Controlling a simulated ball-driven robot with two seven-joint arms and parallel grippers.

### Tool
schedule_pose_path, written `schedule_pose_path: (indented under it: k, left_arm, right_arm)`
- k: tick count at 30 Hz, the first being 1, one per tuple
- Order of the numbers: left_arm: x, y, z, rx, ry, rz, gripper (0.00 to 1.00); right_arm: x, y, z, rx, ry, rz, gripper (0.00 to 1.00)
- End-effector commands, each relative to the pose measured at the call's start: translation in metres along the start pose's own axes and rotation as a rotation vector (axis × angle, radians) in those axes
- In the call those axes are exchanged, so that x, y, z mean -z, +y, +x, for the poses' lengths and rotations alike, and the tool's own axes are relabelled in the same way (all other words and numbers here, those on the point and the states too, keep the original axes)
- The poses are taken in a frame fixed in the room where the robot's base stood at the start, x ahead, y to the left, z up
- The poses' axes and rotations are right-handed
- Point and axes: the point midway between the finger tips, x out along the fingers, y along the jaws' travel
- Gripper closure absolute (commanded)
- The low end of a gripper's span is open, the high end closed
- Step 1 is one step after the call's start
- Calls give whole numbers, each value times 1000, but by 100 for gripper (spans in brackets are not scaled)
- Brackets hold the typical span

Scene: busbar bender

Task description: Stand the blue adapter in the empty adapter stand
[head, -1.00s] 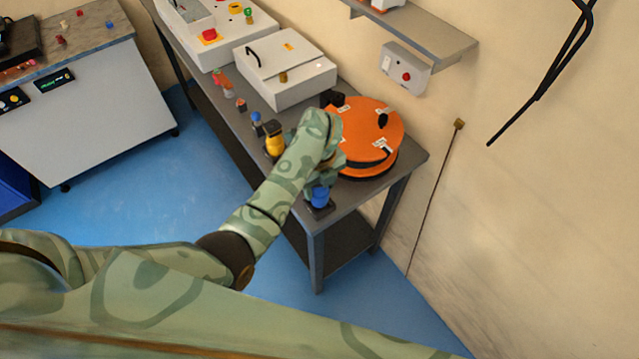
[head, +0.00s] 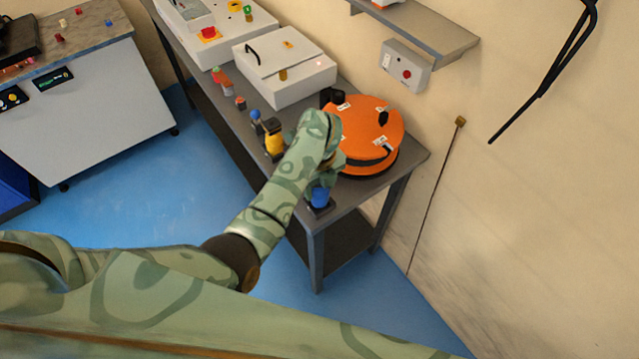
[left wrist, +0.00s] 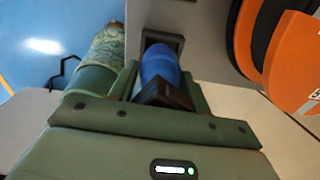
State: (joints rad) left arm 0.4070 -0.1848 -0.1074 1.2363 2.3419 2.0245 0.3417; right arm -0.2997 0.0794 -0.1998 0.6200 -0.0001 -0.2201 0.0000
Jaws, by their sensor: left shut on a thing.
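The blue adapter (head: 319,196) is at the near end of the grey bench, at a dark square stand (head: 320,210). My left gripper (head: 323,184) is at the adapter, partly covering it. In the left wrist view, the blue adapter (left wrist: 160,66) lies between the two green fingers, which are shut on it. A dark stand frame (left wrist: 164,40) shows behind it, and a dark angled piece (left wrist: 164,95) in front. I cannot tell whether the adapter is seated in the stand or just above it. My right gripper is not in view.
An orange round bender (head: 362,135) stands close beside the gripper. Along the bench's left edge are a yellow adapter (head: 274,142) and a small blue piece (head: 255,116). A white box (head: 285,75) stands farther back. The bench's near corner is close to the stand.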

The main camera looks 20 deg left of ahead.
Motion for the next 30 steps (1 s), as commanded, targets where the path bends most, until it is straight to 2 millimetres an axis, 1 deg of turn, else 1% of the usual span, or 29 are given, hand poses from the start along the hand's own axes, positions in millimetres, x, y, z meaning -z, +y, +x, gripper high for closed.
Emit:
schedule_pose_path:
  k: [25,26,27,28,30]
  left_arm:
    - [0,0,22,0,0,-1,79]
    - [0,0,21,0,-1,-1,44]
    - [0,0,21,0,-1,0,33]
    - [0,0,20,0,-1,0,27]
    - [0,0,20,0,-1,0,27]
  right_arm:
    - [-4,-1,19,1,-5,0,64]
    - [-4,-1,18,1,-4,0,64]
    - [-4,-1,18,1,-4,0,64]
    - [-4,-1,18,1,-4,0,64]
    - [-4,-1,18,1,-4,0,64]
